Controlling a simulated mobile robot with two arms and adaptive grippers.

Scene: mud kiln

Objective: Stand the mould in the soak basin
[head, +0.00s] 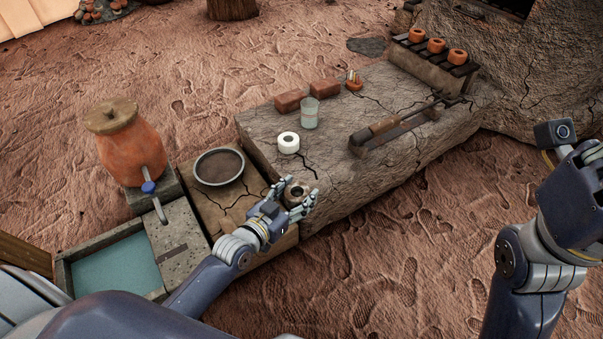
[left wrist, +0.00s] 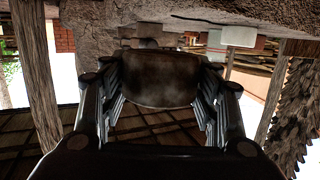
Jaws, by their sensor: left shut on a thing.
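My left gripper (head: 295,205) is shut on a small dark brown, rounded piece with a round hole in its top, which I take for the mould (head: 297,189). In the left wrist view the mould (left wrist: 160,78) sits between both fingers (left wrist: 160,105), its side filling the gap. The fingers hide part of it in the head view. It is at the near left end of the stone slab; I cannot tell whether it touches anything below. The soak basin (head: 100,241) is a stone-rimmed trough of teal water at lower left, well left of the gripper.
An orange clay urn (head: 132,150) with a tap stands behind the basin. A shallow dark bowl (head: 219,167) lies between basin and slab. The stone slab (head: 350,105) bears a white roll (head: 288,143), a glass (head: 309,113), two bricks (head: 307,94) and a long tool (head: 400,120).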

